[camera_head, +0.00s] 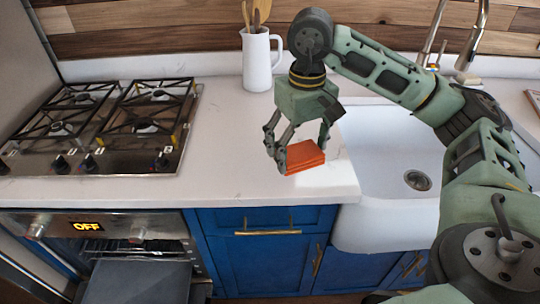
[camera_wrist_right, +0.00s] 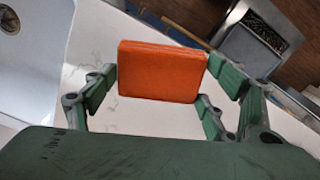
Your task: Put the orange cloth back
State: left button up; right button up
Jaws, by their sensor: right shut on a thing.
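The orange cloth (camera_head: 304,157) is a small, flat, folded block at the front of the white counter area, left of the sink. My right gripper (camera_head: 301,149) points down and is shut on the cloth, with a finger at each side of it. In the right wrist view the cloth (camera_wrist_right: 160,71) sits between the fingers of my right gripper (camera_wrist_right: 159,76), its broad face toward the camera. I cannot tell whether the cloth touches the counter. My left gripper is not in view.
The white counter (camera_head: 232,150) is clear left of the cloth. A gas hob (camera_head: 105,122) lies further left, above an oven with an open door (camera_head: 138,283). A white jug (camera_head: 257,62) with wooden utensils stands at the back. The white sink (camera_head: 385,150) is at the right.

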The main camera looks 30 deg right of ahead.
jog(key=w+f, duration=0.1)
jog(key=w, duration=0.2)
jog(key=w+f+p, duration=0.1)
jog(key=w+f, duration=0.1)
jog(key=w, duration=0.1)
jog(key=w+f+p, duration=0.1)
jog(key=w+f, duration=0.1)
jog(key=shift+w+a+f, duration=0.1)
jog(key=shift+w+a, duration=0.2)
jog(key=shift+w, duration=0.1)
jog(key=shift+w+f, duration=0.2)
jog(key=shift+w, duration=0.1)
notch_tip(320, 180, down, 4)
jog(key=shift+r+p, duration=0.2)
jog(key=shift+p, duration=0.7)
jog(key=shift+f, duration=0.3)
jog(key=o, duration=1.1)
